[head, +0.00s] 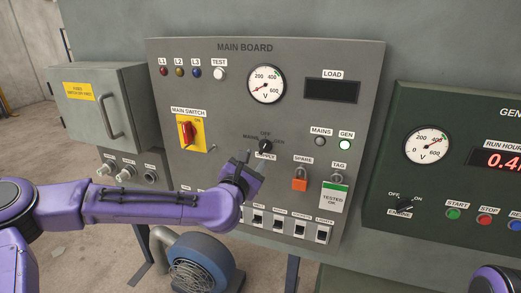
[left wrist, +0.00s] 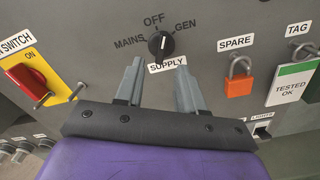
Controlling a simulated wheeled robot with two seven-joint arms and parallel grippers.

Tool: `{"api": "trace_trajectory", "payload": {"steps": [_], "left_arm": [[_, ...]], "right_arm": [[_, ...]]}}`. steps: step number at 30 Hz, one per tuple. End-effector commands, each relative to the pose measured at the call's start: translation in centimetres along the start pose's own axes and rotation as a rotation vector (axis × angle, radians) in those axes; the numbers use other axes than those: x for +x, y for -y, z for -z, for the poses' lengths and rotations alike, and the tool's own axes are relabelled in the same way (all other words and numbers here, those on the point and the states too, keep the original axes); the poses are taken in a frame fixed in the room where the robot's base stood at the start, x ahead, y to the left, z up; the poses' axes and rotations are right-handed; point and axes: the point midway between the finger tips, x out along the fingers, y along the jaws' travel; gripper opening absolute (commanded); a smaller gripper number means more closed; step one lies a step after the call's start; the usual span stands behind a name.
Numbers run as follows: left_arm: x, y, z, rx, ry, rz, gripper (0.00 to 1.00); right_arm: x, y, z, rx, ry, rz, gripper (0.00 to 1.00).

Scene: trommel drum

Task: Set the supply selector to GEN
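The supply selector (head: 265,146) is a small black rotary knob on the main board, with MAINS, OFF and GEN printed around it. In the left wrist view the knob (left wrist: 161,44) shows a white pointer mark aimed roughly up, near OFF; its exact angle is hard to tell. My left gripper (head: 256,160) is in front of the board just below the knob. In the left wrist view its two grey fingers (left wrist: 158,68) are apart, empty, with their tips on either side of the SUPPLY label, below the knob. My right gripper is out of view.
The red main switch (head: 187,132) is left of the selector. An orange padlock (head: 300,183) and a TESTED OK tag (head: 333,197) hang to the right. Several breakers (head: 290,228) line the bottom. The GEN lamp (head: 345,144) is lit; the MAINS lamp (head: 320,142) looks grey.

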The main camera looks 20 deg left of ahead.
Motion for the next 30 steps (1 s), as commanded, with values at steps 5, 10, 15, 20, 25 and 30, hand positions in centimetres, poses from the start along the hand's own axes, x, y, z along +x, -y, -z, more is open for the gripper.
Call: {"api": "trace_trajectory", "payload": {"steps": [5,10,15,20,25,30], "left_arm": [[3.7,0.0,-0.2,0.003,-0.002,0.001,0.38],[5.4,0.1,0.0,0.003,-0.003,0.002,0.38],[5.7,0.1,0.1,0.003,-0.002,0.002,0.38],[5.7,0.1,0.1,0.003,-0.002,0.002,0.19],[5.6,0.1,0.1,0.003,-0.002,0.002,0.00],[5.6,0.1,0.1,0.014,-0.002,0.002,0.00]], "right_arm": [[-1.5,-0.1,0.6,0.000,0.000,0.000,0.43],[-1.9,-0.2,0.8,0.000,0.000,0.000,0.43],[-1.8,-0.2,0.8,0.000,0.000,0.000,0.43],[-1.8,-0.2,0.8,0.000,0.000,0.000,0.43],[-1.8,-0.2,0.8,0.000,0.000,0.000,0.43],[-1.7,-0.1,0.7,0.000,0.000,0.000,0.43]]}}
